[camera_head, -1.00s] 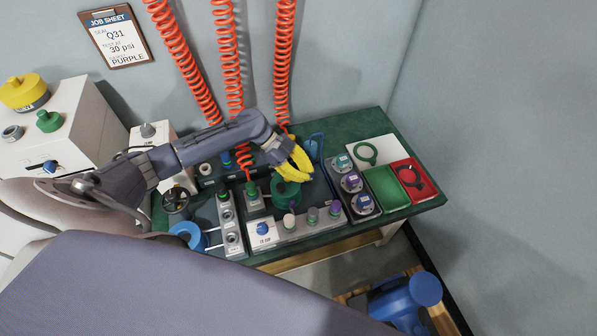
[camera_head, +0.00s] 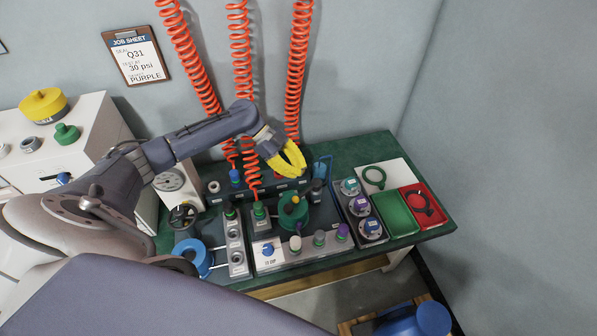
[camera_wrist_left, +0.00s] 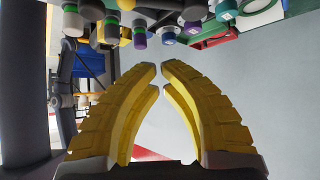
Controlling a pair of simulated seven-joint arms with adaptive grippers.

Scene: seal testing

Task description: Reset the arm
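My left arm reaches in from the left in the head view. Its yellow-fingered left gripper (camera_head: 302,171) hangs above the bench, over the area behind the green round fixture (camera_head: 293,211). In the left wrist view the two yellow fingertips (camera_wrist_left: 160,66) bow inward and almost meet, with only a thin gap. Nothing is held between them. My right gripper is not in view.
Orange coiled hoses (camera_head: 298,75) hang behind. A job sheet (camera_head: 137,58) is on the wall.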

